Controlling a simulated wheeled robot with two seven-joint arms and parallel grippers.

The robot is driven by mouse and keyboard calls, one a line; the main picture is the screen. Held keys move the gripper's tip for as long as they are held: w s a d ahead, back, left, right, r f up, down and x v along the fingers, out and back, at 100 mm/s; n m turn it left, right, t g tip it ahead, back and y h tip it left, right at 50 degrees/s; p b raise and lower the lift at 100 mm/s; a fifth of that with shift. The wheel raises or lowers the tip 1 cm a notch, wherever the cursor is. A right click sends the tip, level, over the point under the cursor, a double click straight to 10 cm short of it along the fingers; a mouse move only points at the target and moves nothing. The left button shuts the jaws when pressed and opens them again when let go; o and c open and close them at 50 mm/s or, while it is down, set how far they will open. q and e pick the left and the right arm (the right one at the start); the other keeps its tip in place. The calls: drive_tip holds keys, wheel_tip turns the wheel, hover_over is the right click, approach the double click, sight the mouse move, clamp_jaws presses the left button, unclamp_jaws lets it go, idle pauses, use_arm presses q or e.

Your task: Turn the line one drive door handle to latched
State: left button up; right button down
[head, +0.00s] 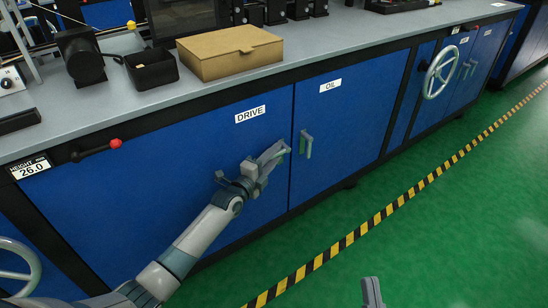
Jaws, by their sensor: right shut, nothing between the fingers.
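The blue drive door (225,165) carries a white DRIVE label (250,114) and looks closed, flush with its neighbour. My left gripper (279,152) is at the right edge of this door, where it covers most or all of the drive door handle. I cannot tell the handle's angle, or whether the fingers are around it or only beside it. My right gripper (372,292) is low at the bottom edge of the view, shut and empty, away from the cabinet.
The oil door (345,110) adjoins on the right, its grey handle (307,145) hanging close to my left gripper. Above, the grey worktop (330,60) holds a cardboard box (230,52) and a black bin (152,69). A red-knobbed lever (115,143) sticks out at left. Green floor is clear.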

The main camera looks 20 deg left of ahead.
use_arm(q)
clamp_jaws()
idle(0.4)
